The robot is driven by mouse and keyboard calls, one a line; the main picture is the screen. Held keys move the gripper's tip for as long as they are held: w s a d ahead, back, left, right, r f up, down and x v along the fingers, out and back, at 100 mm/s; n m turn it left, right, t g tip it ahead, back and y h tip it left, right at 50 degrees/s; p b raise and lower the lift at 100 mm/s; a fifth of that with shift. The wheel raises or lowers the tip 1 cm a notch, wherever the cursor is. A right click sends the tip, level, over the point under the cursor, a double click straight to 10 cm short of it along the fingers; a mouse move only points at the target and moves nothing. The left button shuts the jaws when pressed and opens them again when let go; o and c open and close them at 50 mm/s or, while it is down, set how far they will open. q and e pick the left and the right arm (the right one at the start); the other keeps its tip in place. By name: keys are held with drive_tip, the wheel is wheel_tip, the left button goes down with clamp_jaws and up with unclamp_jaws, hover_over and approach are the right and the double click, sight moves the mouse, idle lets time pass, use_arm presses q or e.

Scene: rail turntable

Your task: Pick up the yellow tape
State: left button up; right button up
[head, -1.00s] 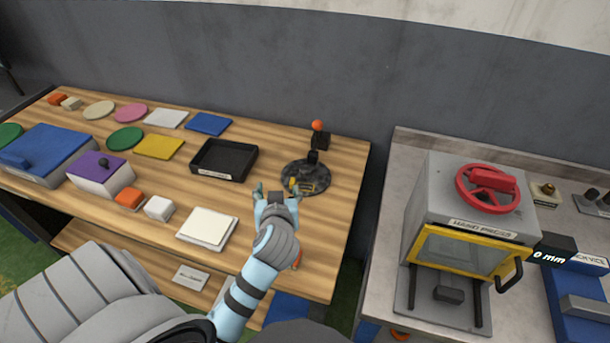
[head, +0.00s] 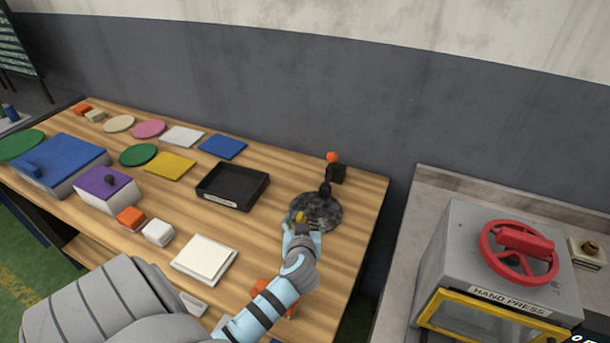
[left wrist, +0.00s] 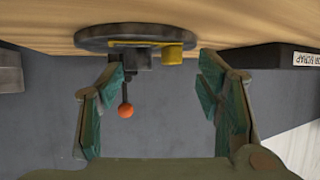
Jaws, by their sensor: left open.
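The yellow tape (head: 300,217) is a small yellow piece on the dark round turntable (head: 325,207), near the right end of the wooden table. My left gripper (head: 302,231) is at the turntable's near edge and partly hides the tape in the head view. In the left wrist view, which is upside down, the yellow tape (left wrist: 173,54) sits on the turntable (left wrist: 100,38), beyond the fingertips and between their lines. The left gripper (left wrist: 160,80) is open with nothing between its fingers. My right gripper is not in view.
A lever with an orange knob (head: 332,157) stands behind the turntable. A black tray (head: 232,188) lies to its left, with coloured plates and boxes farther left. A hand press (head: 490,260) stands on the separate bench at right, across a gap.

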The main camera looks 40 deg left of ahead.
sight(301, 218)
use_arm(q)
drive_tip(key=x, duration=0.3)
drive_tip(key=shift+s+r, duration=0.1)
drive_tip(key=shift+s, duration=0.1)
drive_tip(key=shift+c, duration=1)
drive_tip(key=c, duration=1.1)
drive_tip(key=shift+c, duration=0.2)
